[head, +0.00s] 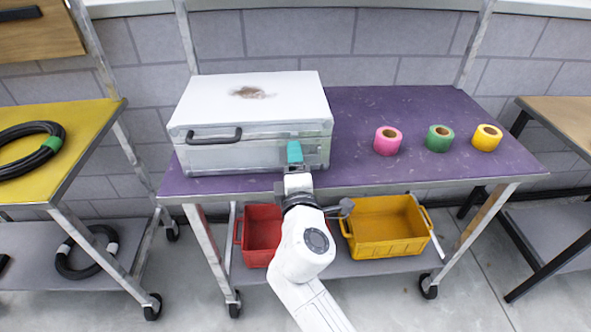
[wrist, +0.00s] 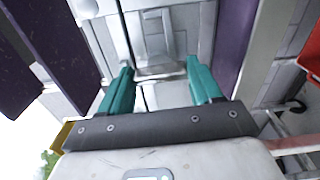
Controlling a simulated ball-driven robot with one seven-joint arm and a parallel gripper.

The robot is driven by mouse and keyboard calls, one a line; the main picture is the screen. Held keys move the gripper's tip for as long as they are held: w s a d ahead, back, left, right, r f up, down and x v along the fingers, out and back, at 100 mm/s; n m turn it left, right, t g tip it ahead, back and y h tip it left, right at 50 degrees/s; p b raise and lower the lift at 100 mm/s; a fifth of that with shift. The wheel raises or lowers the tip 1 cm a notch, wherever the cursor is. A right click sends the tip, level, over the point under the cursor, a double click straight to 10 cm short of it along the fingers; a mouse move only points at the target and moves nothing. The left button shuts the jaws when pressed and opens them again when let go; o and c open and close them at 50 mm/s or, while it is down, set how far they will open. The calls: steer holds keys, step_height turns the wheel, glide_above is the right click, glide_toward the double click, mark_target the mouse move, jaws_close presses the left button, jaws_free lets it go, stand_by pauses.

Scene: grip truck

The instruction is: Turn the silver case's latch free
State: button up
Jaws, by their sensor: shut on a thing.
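The silver case (head: 225,158) lies closed on the purple cart top, with a pale lid that has a brown smudge and a black handle (head: 214,136) on its front. My gripper (head: 294,150) is at the right part of the case's front face, its teal fingers against it. In the wrist view my gripper (wrist: 160,72) has one finger on each side of the metal latch (wrist: 158,71), shut on it. In the head view the latch is hidden behind the fingers, and I cannot tell how far it is turned.
Pink tape (head: 387,140), green tape (head: 439,139) and yellow tape (head: 486,138) stand on the right of the purple top (head: 350,110). Red (head: 262,230) and yellow (head: 385,228) bins sit on the lower shelf. A yellow table (head: 75,125) with a black cable coil stands left.

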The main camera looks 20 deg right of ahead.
steer(key=shift+f+m, duration=0.1)
steer(key=shift+m, duration=0.4)
steer(key=o, duration=1.1)
steer(key=shift+c, duration=0.2)
steer(key=v, duration=1)
steer(key=shift+s+b, duration=0.4)
steer(key=shift+b, duration=0.05)
steer(key=shift+a, duration=0.1)
